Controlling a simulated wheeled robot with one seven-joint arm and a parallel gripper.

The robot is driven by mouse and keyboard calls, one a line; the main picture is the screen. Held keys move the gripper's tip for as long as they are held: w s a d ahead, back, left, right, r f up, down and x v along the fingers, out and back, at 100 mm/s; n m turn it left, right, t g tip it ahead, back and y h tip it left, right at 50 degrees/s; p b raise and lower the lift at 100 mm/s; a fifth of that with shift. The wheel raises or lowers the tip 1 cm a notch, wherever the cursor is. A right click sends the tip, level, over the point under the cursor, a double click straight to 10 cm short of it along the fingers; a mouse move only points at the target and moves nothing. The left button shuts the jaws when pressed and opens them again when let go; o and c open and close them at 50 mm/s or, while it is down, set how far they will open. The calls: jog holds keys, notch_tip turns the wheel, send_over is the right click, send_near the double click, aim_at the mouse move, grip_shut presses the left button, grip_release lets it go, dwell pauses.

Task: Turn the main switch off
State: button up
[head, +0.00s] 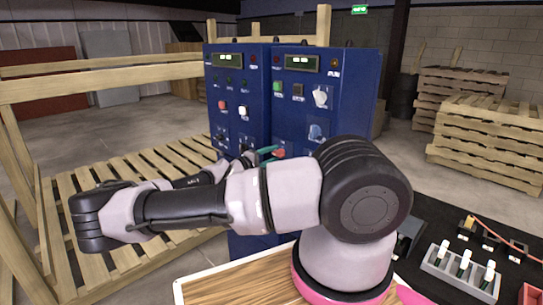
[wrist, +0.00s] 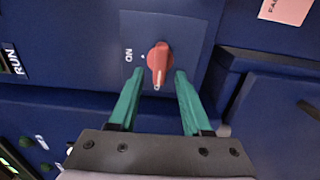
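The main switch (wrist: 159,60) is a red rotary knob on a square blue plate. In the wrist view its handle points down the picture, with a white mark near its lower end. The word ON is printed sideways to its left. The red knob also shows in the head view (head: 280,153), low on the blue cabinet front. My gripper (wrist: 160,76) is open, with one teal finger on each side of the knob's lower end. I cannot tell whether either finger touches it. In the head view my arm hides most of the gripper.
A wooden rail structure (head: 110,79) stands at left and pallets (head: 487,140) at right. A dark table with a grey rack (head: 460,271) is at lower right.

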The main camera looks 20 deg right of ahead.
jog(key=shift+a, duration=0.1)
jog(key=v, duration=1)
jog(key=shift+a, duration=0.3)
jog(key=shift+s, duration=0.15)
